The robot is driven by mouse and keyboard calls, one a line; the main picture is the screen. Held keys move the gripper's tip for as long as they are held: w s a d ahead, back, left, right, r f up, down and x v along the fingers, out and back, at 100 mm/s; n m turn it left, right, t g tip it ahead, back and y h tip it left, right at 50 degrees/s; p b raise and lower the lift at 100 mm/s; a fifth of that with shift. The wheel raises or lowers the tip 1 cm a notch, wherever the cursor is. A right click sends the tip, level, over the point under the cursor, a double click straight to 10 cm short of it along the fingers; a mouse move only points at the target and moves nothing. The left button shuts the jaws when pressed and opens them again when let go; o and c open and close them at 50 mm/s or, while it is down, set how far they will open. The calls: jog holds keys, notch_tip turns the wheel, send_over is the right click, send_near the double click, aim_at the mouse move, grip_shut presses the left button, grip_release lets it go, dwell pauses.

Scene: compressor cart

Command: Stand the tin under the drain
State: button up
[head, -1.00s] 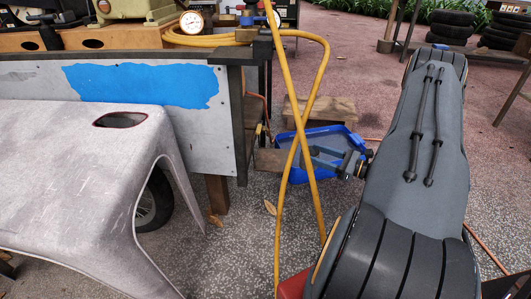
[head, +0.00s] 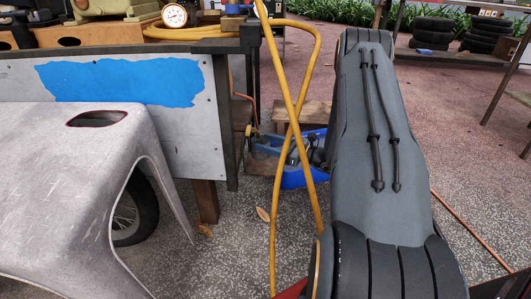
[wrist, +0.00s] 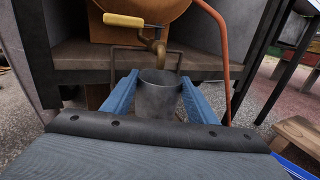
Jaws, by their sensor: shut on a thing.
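The tin (wrist: 157,98) is a grey metal can, upright with its open mouth up, in the middle of the wrist view. My gripper (wrist: 159,80) is shut on it, one blue finger on each side. The drain (wrist: 158,47) is a brass tap with a yellow handle (wrist: 123,20), below an orange tank (wrist: 150,6). Its lower end shows just above the tin's far rim; I cannot tell whether it is directly over the mouth. In the head view my arm covers most of the gripper, and I cannot make out the tin.
A dark shelf (wrist: 85,55) of the cart lies behind the tap. An orange hose (wrist: 222,50) hangs to the right of the tin. In the head view a blue tray (head: 305,179) sits on the floor, a yellow hose (head: 274,190) hangs in front, and a grey fender (head: 75,185) fills the left.

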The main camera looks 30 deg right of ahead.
jog(key=f, duration=0.1)
jog(key=f+b, duration=0.2)
jog(key=shift+w+a+f, duration=0.15)
jog(key=shift+w+f, duration=0.15)
jog(key=shift+f, duration=0.1)
jog(key=shift+r, duration=0.1)
jog(key=o, duration=1.1)
jog(key=shift+s, duration=0.2)
jog(key=p+v, duration=0.4)
jog(key=v, duration=0.7)
jog(key=shift+s+d+p, duration=0.25)
jog(key=shift+d+p, duration=0.05)
